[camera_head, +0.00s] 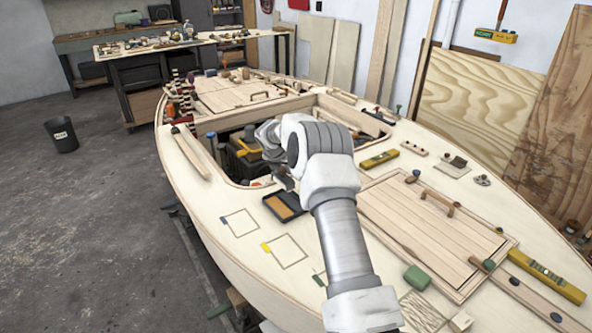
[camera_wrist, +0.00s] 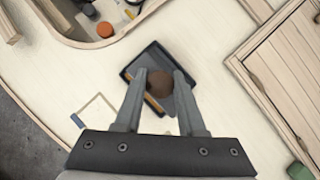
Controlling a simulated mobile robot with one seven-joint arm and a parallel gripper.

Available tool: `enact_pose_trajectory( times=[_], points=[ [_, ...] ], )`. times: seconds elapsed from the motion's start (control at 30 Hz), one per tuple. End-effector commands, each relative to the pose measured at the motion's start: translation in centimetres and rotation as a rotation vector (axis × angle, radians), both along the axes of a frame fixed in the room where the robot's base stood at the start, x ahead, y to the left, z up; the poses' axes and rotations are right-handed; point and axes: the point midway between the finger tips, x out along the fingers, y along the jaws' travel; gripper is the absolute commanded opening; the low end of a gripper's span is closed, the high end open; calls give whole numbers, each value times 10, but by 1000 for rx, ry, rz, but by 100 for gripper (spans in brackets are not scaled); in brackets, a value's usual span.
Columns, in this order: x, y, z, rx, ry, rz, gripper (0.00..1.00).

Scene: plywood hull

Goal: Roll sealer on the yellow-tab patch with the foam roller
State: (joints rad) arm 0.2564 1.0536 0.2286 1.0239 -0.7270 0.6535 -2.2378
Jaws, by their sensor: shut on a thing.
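My gripper (camera_wrist: 160,78) is shut on a brown, round-ended handle (camera_wrist: 160,85), apparently the foam roller's; its roller end is not clear. It is over the black tray (camera_wrist: 131,72) with an orange-tan inside. In the head view the tray (camera_head: 272,203) lies on the deck, just below my gripper (camera_head: 284,181), which my wrist partly hides. Whether the roller touches the tray I cannot tell. The yellow-tab patch (camera_head: 286,252) is a thinly outlined square nearer the camera, with a yellow tab (camera_head: 266,247) at its left corner; my gripper hides it in the wrist view.
A blue-tab outline (camera_head: 240,223) lies left of the yellow one, and a green tab (camera_head: 319,279) right of it, partly behind my arm. An open cockpit (camera_wrist: 100,15) with tools lies beyond the tray. A slatted hatch (camera_head: 440,225) and green block (camera_head: 417,278) are at right.

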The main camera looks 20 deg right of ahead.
Motion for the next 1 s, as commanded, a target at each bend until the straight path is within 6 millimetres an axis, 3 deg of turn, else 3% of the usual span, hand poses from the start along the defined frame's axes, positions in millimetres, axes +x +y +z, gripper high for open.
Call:
enact_pose_trajectory(
  times=[0.37, 1.0],
  points=[
    [8, 10, -12, -1, -1, 0, 0],
    [8, 9, -81, -1, 1, 0, 0]
  ],
)
